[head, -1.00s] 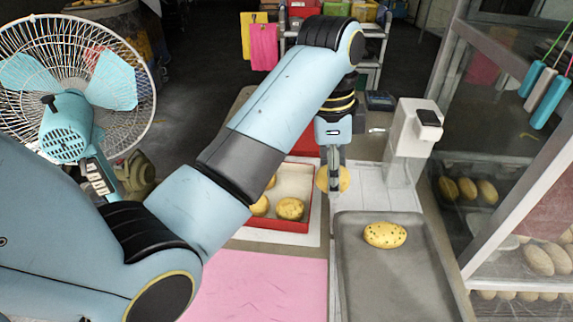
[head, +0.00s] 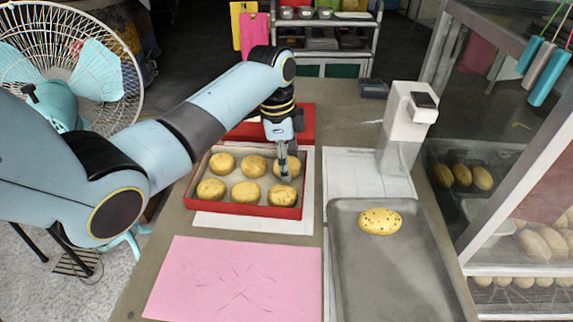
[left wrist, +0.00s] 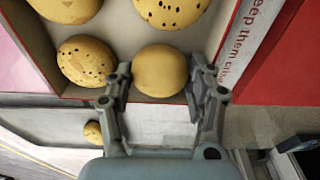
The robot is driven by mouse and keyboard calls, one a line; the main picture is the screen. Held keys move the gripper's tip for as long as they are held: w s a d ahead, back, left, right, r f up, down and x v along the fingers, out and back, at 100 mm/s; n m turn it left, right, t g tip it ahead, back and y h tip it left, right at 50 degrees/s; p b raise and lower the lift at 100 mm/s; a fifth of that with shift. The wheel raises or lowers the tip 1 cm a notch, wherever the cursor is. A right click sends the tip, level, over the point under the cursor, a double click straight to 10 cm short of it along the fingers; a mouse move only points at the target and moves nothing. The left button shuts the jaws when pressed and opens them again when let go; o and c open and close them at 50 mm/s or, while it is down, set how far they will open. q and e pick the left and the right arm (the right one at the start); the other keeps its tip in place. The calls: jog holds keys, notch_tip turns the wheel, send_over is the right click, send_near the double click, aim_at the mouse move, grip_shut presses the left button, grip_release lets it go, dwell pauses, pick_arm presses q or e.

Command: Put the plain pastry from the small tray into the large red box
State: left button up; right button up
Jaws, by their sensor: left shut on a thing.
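The plain pastry (left wrist: 160,71), smooth and unspeckled, is between the fingers of my left gripper (left wrist: 162,78) in the left wrist view. In the head view this gripper (head: 288,174) points down into the back right corner of the large red box (head: 243,209), shut on the pastry (head: 281,163). I cannot tell whether the pastry touches the box floor. Several other pastries lie in the box, including a speckled one (left wrist: 86,61) beside the held one. The small grey tray (head: 395,275) holds one speckled pastry (head: 380,221). My right gripper is not in view.
A red lid-like panel (head: 300,125) stands behind the box. A white dispenser (head: 405,125) is right of it, and a glass cabinet (head: 500,160) stands at the far right. A pink sheet (head: 235,280) lies in front of the box.

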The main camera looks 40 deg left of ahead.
pick_arm(q)
jog(key=shift+f, duration=0.4)
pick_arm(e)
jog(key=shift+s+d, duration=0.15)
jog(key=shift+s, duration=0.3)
pick_arm(q)
jog(key=o, duration=1.1)
jog(key=shift+o, duration=0.2)
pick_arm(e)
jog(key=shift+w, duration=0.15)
pick_arm(q)
jog(key=shift+r, duration=0.2)
notch_tip(320, 180, up, 12)
jog(key=a+p, duration=0.1)
jog(key=p, duration=0.1)
jog(key=shift+s+f, duration=0.15)
jog(key=shift+s, duration=0.2)
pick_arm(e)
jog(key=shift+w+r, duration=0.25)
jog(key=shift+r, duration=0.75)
pick_arm(q)
jog(key=shift+a, duration=0.1)
